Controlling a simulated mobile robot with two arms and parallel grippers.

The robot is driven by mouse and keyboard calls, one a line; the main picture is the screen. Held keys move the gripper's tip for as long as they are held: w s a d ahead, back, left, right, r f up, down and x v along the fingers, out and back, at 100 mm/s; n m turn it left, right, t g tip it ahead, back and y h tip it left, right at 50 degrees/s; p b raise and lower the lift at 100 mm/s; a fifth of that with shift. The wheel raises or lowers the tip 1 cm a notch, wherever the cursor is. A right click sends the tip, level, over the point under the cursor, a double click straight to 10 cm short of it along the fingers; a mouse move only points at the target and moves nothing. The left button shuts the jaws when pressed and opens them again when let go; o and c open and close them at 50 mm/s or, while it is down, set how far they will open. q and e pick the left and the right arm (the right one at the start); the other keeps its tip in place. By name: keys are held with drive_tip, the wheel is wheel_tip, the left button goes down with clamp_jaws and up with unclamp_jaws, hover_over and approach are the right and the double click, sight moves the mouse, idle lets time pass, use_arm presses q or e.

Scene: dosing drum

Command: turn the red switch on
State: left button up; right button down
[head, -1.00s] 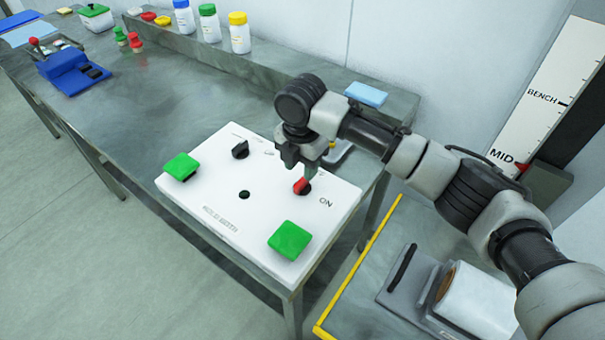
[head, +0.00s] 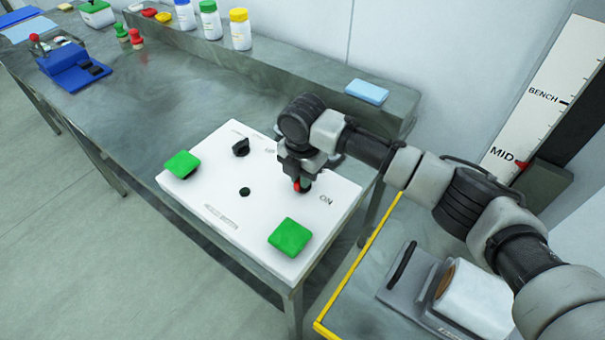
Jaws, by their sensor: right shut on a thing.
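The red switch (head: 297,187) sits on the white panel (head: 215,200), left of the printed word ON. Only a small part of its red knob and dark base shows. My right gripper (head: 302,179) points down over the switch and is shut on it, hiding most of the knob. The way the knob points cannot be told. My left gripper is not in view.
Bottles stand on the back ledge. A yellow-edged surface (head: 350,270) lies at the lower right.

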drive_tip(key=shift+r, duration=0.1)
drive_tip(key=shift+r+m+p, duration=0.15)
drive_tip(key=shift+m+p, duration=0.45)
drive_tip(key=shift+p, duration=0.35)
drive_tip(key=m+p, duration=0.4)
drive_tip(key=shift+p, duration=0.3)
drive_tip(key=m+p, duration=0.4)
drive_tip(key=m, duration=0.1)
drive_tip(key=shift+m+p, duration=0.3)
drive_tip(key=m+p, duration=0.2)
drive_tip(key=m, duration=0.1)
drive_tip(key=shift+m, duration=0.3)
drive_tip(key=shift+m+p, duration=1.05)
drive_tip(key=shift+m, duration=0.55)
drive_tip(key=shift+f+m, duration=0.2)
drive_tip(key=shift+m, duration=0.1)
